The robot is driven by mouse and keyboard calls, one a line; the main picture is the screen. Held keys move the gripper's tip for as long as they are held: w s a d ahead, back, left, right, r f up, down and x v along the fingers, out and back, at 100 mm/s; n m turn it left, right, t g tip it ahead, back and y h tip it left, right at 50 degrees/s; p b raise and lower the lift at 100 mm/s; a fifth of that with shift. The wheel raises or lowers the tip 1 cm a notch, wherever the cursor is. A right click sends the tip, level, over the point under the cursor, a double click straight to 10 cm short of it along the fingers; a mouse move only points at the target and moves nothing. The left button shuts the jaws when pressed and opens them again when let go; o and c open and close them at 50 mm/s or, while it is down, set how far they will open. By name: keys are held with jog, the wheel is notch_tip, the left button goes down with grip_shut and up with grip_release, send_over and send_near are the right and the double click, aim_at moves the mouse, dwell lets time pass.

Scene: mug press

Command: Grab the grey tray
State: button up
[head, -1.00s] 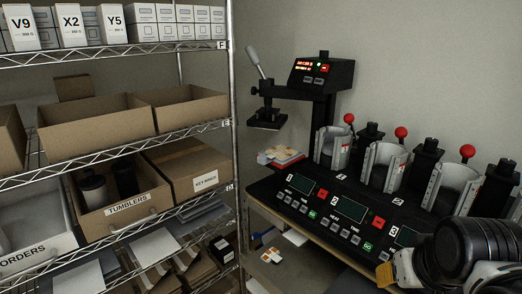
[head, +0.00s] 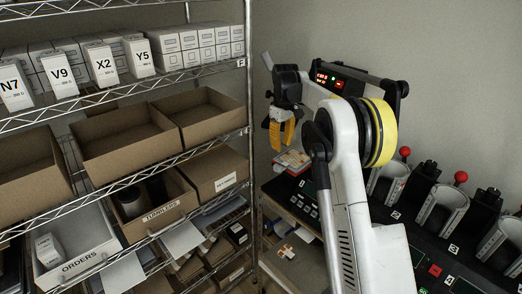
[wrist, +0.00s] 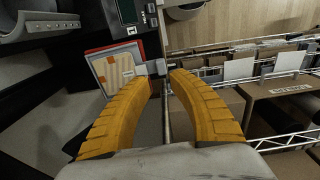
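A light grey tray labelled ORDERS (head: 98,256) sits on the wire shelf at the lower left of the head view. A small white box (head: 49,248) stands inside it. My gripper (head: 281,145) is to the right of the shelf, in front of the press, with its yellow fingers pointing down. In the wrist view my gripper (wrist: 161,78) has its curved fingers apart with nothing between them. The tray is well to the left of my gripper and I cannot make it out in the wrist view.
The wire shelf's right post (head: 250,130) stands between my arm and the shelves. A TUMBLERS box (head: 158,205) is beside the tray. Open cardboard boxes (head: 120,150) fill the shelf above. The black press bench (head: 405,240) stands on the right, with coloured papers (head: 292,160) at its far end.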

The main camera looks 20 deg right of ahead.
aim_at(278, 165)
jog(key=shift+w+a+f, duration=0.35)
jog(key=shift+w+f, duration=0.2)
notch_tip(278, 165, down, 5)
jog(key=shift+d+r, duration=0.1)
notch_tip(278, 165, down, 6)
jog(key=shift+w+r+p, duration=0.1)
jog(key=shift+r+p, duration=0.1)
jog(key=shift+p, duration=0.3)
grip_shut()
